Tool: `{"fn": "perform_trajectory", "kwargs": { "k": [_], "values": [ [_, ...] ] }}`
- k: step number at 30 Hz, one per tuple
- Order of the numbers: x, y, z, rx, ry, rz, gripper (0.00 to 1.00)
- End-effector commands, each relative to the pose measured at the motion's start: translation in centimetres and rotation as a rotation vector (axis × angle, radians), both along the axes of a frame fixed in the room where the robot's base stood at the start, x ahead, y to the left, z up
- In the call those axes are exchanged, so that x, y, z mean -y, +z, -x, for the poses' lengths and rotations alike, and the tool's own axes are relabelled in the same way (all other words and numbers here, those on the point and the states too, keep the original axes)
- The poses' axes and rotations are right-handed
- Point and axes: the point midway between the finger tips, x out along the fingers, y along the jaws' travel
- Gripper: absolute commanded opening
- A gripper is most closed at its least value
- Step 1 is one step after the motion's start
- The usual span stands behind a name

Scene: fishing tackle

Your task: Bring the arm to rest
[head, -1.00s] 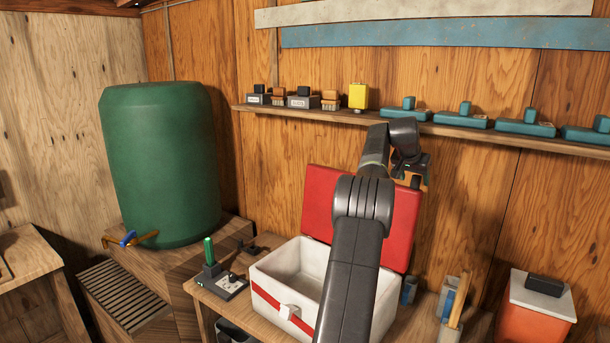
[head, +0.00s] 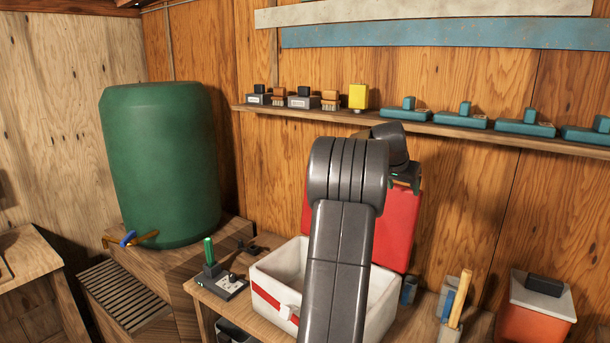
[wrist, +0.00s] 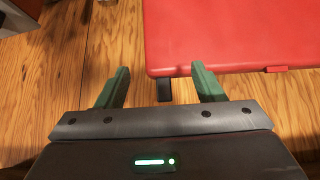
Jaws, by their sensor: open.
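My gripper (wrist: 160,86) shows in the wrist view with its two green fingers apart and nothing between them. The red lid (wrist: 235,35) of the cool box is beyond the fingers, at the top right of that view. In the head view my arm rises over the white cool box (head: 378,302), in front of its raised red lid (head: 400,228).
A wall shelf (head: 430,126) with several small boxes, brushes and teal items runs behind my arm. A green barrel (head: 160,165) stands at the left.

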Motion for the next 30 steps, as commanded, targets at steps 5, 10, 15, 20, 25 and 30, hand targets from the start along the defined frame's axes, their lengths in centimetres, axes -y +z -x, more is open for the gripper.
{"fn": "perform_trajectory", "kwargs": {
  "k": [5, 10, 15, 20, 25, 30],
  "values": [
    [-1.4, -0.4, 1.8, -0.002, 0.002, 0.0, 0.62],
    [-2.8, -0.9, 3.5, -0.002, 0.002, 0.001, 0.62],
    [-4.5, -2.1, 5.6, 0.0, 0.002, 0.0, 0.62],
    [-5.6, -2.8, 7.0, 0.001, 0.002, 0.001, 0.62],
    [-6.2, -3.1, 7.8, 0.0, 0.001, 0.0, 0.62],
    [-6.5, -3.1, 8.1, 0.001, 0.0, 0.001, 0.62]
  ]
}}
